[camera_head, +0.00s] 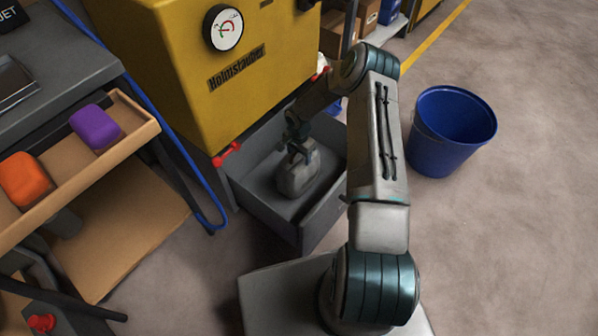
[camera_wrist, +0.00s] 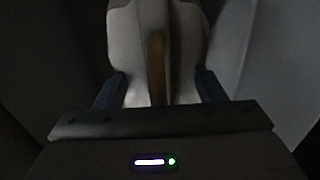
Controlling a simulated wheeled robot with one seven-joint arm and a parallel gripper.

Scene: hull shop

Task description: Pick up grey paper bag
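The grey paper bag (camera_head: 298,176) stands in the open grey drawer, leaning slightly in the picture. My gripper (camera_head: 300,152) has come down from above to the bag's upper part, inside the drawer. In the wrist view the pale bag (camera_wrist: 122,38), with a brown strip down its middle, lies between my two dark blue fingers. The fingers come close to both of its sides. The view is dark, and I cannot tell whether they press on it. The bag's underside is hidden.
The drawer (camera_head: 263,207) sits under a yellow machine (camera_head: 185,70), its walls close around my gripper. A blue bucket (camera_head: 440,165) stands on the floor at the right. At the left, a workbench tray (camera_head: 75,160) holds a purple block (camera_head: 95,127) and an orange block (camera_head: 24,180).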

